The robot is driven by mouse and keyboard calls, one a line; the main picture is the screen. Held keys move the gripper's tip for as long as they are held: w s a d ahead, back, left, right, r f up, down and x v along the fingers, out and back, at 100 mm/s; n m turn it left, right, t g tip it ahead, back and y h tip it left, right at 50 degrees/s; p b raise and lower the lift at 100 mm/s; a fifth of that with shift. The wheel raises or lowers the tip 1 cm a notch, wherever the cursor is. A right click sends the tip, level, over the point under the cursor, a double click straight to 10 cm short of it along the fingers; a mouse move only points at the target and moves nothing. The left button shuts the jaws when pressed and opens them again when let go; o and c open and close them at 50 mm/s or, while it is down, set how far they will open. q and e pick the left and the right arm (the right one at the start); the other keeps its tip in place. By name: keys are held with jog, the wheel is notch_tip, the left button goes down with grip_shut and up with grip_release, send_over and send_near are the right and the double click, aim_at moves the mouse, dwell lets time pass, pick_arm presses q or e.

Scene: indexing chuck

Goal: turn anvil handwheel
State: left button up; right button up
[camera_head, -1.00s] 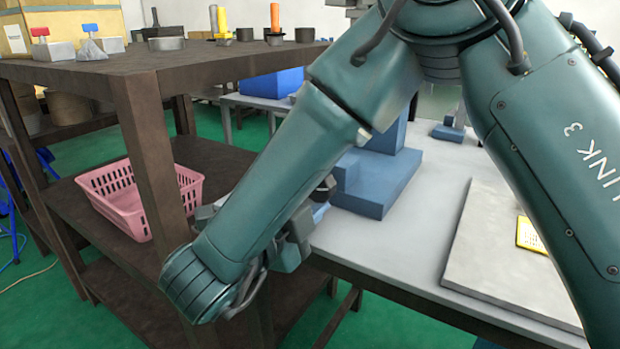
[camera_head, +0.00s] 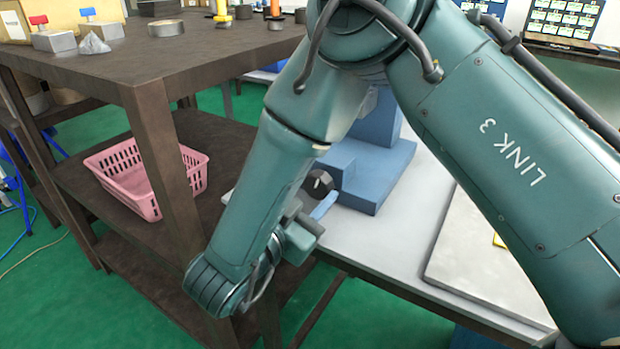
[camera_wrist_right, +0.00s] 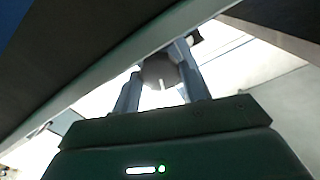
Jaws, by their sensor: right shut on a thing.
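The anvil handwheel (camera_head: 318,184) is a dark round knob with a white mark, low on the left side of a blue block-shaped device (camera_head: 370,180) on the grey table. In the right wrist view the knob (camera_wrist_right: 160,73) sits between the two fingers of my right gripper (camera_wrist_right: 159,66), its white mark facing the camera. My right gripper (camera_head: 320,200) is shut on the knob; in the head view my arm hides much of the device and one finger. My left gripper is not in view.
A brown shelf (camera_head: 150,120) stands close at the left, its post near my right wrist. A pale plate (camera_head: 480,260) lies on the table (camera_head: 380,245) at the right.

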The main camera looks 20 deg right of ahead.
jog(key=n+p, duration=0.1)
jog(key=n, duration=0.2)
jog(key=shift+r+p, duration=0.1)
jog(key=shift+p, duration=0.2)
jog(key=shift+n+p, duration=0.35)
jog(key=shift+n, duration=0.95)
jog(key=shift+n+p, duration=0.3)
jog(key=shift+n, duration=0.6)
jog(key=n, duration=0.2)
jog(key=shift+n, duration=0.3)
jog(key=n+p, duration=0.1)
jog(key=n, duration=0.2)
jog(key=shift+n, duration=0.4)
jog(key=n, duration=0.2)
jog(key=shift+n, duration=0.3)
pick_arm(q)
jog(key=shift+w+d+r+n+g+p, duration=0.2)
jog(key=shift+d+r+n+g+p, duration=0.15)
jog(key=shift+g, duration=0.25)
pick_arm(e)
jog(key=shift+n, duration=1.4)
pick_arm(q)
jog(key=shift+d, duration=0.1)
